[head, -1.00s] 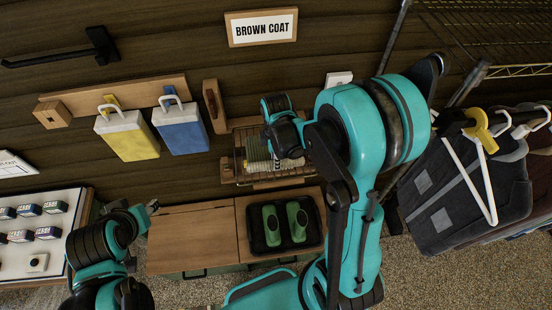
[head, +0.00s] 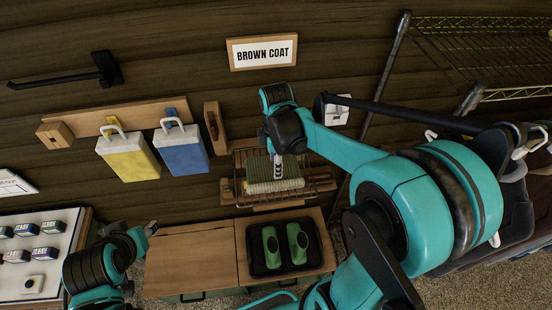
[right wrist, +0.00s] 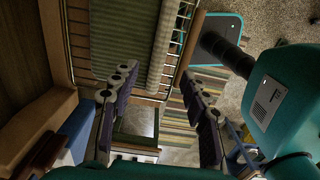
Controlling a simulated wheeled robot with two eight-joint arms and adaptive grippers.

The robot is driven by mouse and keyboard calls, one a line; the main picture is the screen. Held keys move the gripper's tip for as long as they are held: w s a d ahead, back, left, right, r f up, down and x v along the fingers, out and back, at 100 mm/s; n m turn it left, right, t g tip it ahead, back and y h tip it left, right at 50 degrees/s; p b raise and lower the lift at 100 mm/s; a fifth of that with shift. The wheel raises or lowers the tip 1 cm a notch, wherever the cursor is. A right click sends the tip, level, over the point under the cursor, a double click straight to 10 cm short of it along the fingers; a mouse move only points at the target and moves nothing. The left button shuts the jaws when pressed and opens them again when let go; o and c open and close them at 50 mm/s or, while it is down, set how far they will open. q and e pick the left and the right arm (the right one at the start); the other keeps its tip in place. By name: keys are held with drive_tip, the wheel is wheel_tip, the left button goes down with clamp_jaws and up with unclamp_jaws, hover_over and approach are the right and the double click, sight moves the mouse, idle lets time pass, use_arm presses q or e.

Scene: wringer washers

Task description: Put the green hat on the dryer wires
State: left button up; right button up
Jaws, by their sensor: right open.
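The green hat (head: 275,183), ribbed with a paler rolled edge, lies on the dryer wires (head: 312,183) of the wall rack. In the right wrist view the hat (right wrist: 125,35) rests over the wires (right wrist: 78,45) at the top. My right gripper (head: 279,163) is above the hat in the head view, hiding part of it.
A black tray with green shoes (head: 272,247) stands on the wooden cabinet (head: 195,255) below the rack. Yellow (head: 130,158) and blue (head: 182,150) boxes hang left of it. Dark coats (head: 520,215) hang at the right, partly behind my right arm.

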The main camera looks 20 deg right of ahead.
drive_tip(key=s+a+r+m+t, duration=0.1)
drive_tip(key=s+r+m+t, duration=0.1)
drive_tip(key=m, duration=0.5)
drive_tip(key=s+a+r+m+t, duration=0.1)
drive_tip(key=s+r+m+t, duration=0.2)
drive_tip(key=s+m+t, duration=0.2)
drive_tip(key=s+m, duration=0.2)
drive_tip(key=m, duration=0.1)
drive_tip(key=shift+a+r, duration=0.3)
drive_tip(key=shift+a, duration=0.1)
drive_tip(key=shift+s+f, duration=0.1)
